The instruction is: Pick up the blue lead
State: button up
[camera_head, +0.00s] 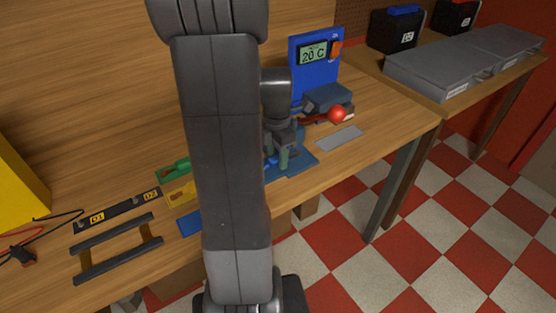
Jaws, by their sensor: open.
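A blue piece (188,222) shows at the left edge of my arm, on the wooden bench. Most of it is hidden behind the arm, so I cannot tell whether it is the blue lead. My gripper (277,163) is open and points down, right of the arm link. It is over or beside a blue flat base (298,164). I cannot make out anything between the fingers, and the arm hides part of that area.
A green piece (173,170) and a yellow piece (181,193) lie left of my arm. A blue unit reading 20 C (300,75) stands behind the gripper, near a red ball (337,115). A black rack (116,250) and cables (22,254) lie left.

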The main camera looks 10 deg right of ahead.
grip_shut()
dwell(0.3)
